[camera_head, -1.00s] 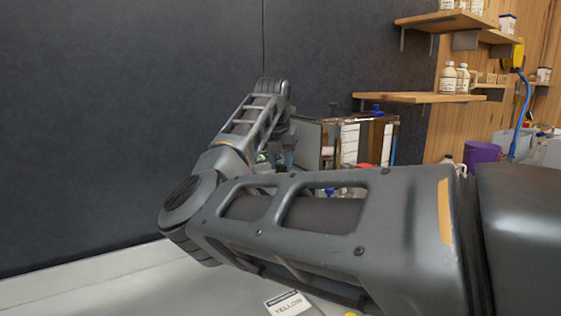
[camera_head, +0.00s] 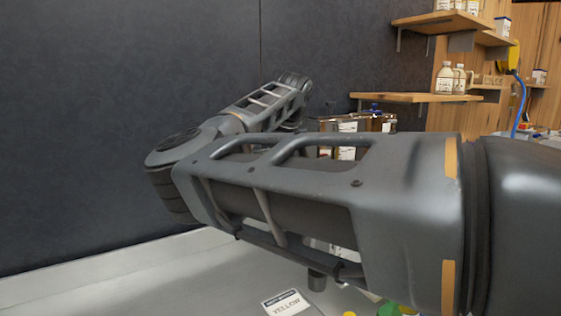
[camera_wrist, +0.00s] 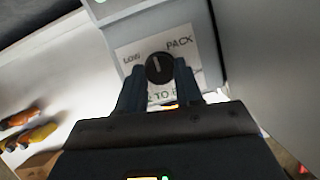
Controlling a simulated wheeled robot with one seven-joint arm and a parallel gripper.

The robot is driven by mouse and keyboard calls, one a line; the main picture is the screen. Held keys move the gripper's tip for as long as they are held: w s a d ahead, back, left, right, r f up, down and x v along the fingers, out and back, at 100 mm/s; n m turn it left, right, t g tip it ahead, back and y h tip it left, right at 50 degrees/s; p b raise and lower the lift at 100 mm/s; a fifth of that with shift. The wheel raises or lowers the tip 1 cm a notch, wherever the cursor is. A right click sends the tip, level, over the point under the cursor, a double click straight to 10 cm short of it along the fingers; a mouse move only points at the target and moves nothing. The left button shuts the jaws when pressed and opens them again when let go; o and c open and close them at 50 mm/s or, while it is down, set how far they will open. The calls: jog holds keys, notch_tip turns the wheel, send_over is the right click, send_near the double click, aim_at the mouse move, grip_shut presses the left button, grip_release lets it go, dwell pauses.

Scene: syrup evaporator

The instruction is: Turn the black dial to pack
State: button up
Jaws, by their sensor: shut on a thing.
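The black dial (camera_wrist: 158,67) sits on a white label plate (camera_wrist: 127,53) on a grey panel in the wrist view. Its pale pointer mark points nearly straight up in the picture, between the words LOW at left and PACK at upper right. My gripper (camera_wrist: 160,75) is shut on the dial, with one dark finger on each side of it. The fingers and gripper body hide the lower part of the label. In the head view my own arm hides the dial and gripper.
Orange and yellow items (camera_wrist: 30,130) lie on a pale surface at left in the wrist view. A grey panel (camera_wrist: 265,60) stands close at right.

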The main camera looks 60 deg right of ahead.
dwell(0.4)
jog(key=o, duration=1)
jog(key=shift+o, duration=0.2)
jog(key=shift+r, duration=0.1)
jog(key=v, duration=0.7)
jog(key=shift+r+b, duration=0.3)
jog(key=shift+s+a, duration=0.1)
